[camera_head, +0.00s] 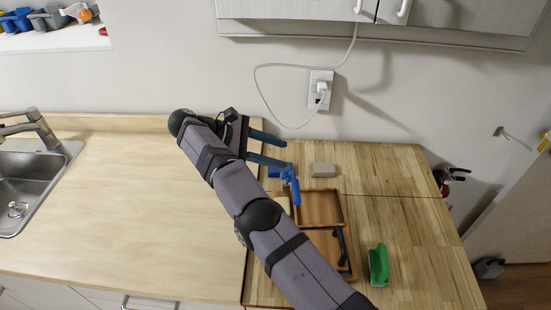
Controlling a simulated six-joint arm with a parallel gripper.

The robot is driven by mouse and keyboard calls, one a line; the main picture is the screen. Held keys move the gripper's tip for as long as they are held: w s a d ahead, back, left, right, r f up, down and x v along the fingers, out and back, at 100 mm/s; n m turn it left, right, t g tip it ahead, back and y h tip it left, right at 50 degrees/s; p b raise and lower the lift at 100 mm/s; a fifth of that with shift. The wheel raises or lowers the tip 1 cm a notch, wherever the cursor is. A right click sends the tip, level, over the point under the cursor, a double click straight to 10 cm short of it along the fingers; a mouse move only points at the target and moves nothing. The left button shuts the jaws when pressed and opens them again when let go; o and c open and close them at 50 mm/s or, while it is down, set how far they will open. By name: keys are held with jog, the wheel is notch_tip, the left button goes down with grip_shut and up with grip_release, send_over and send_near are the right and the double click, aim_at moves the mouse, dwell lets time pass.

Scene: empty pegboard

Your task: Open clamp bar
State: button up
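A blue clamp-like object (292,184), which looks like the clamp bar, lies on the right-hand wooden counter at the back edge of a brown tray. Its left part is partly hidden by my arm, and I cannot tell whether its jaws are open. My gripper (286,156) points right, with its two blue-grey fingers spread apart and nothing seen between them. The lower finger is close to the blue clamp in the picture; I cannot tell whether they touch.
The brown compartment tray (341,207) holds a black tool (342,248) and is partly covered by my arm. A wall outlet (320,90) with a white cable is behind. The left counter is clear.

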jog(key=shift+r+p, duration=0.5)
jog(key=shift+r, duration=0.3)
jog(key=shift+c, duration=0.3)
